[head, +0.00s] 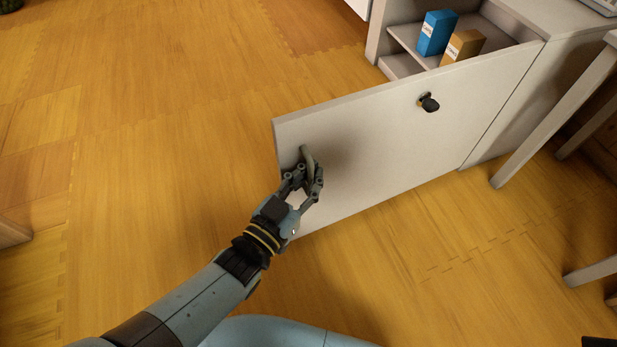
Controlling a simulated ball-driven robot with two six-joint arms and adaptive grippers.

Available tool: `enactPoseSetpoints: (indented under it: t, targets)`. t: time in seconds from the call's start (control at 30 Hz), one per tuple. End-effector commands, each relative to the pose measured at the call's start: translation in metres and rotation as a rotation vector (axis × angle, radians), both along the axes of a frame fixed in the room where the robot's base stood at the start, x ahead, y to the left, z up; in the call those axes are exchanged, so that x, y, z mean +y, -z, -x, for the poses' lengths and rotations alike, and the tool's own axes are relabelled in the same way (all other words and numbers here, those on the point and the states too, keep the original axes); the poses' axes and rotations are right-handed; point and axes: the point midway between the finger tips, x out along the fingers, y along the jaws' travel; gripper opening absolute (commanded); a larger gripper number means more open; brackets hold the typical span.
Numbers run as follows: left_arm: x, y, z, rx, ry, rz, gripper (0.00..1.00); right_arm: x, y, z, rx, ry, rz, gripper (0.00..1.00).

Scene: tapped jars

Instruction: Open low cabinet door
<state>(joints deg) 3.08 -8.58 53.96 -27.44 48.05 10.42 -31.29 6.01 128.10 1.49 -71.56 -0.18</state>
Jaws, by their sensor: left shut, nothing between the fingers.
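The low cabinet's white door (400,135) stands swung open, with its free edge toward the left of the head view. A pale curved handle (307,158) shows near that free edge, right at my fingertips. My left gripper (308,176) is shut with nothing between its fingers, in front of the door close to the handle. I cannot tell whether the fingers touch the handle or the door. A small black knob or lock (429,102) sits on the door's face toward the upper right. My right gripper is not in view.
Inside the cabinet (384,40), a blue box (437,33) and an orange box (462,46) stand on a shelf. Pale table legs (555,118) stand at the right. The wooden floor (150,150) is clear on the left and in front of the door.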

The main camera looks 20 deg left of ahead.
Motion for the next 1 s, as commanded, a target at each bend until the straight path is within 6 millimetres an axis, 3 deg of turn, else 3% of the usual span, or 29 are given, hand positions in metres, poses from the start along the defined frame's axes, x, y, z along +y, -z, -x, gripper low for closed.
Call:
enactPoseSetpoints:
  t: [0.37, 0.6, 0.87, 1.0]
  targets:
    - [0.005, 0.004, 0.005, 0.008, -0.002, -0.005, 0.01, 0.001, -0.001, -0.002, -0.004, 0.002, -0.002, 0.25]
    - [0.003, 0.003, 0.003, 0.005, -0.001, -0.003, 0.31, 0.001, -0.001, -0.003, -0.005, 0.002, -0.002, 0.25]
    - [0.002, 0.002, 0.002, 0.003, 0.000, -0.002, 0.31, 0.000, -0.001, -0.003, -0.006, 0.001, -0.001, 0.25]
    - [0.006, 0.002, 0.013, 0.004, -0.001, -0.003, 0.31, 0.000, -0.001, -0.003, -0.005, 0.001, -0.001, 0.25]
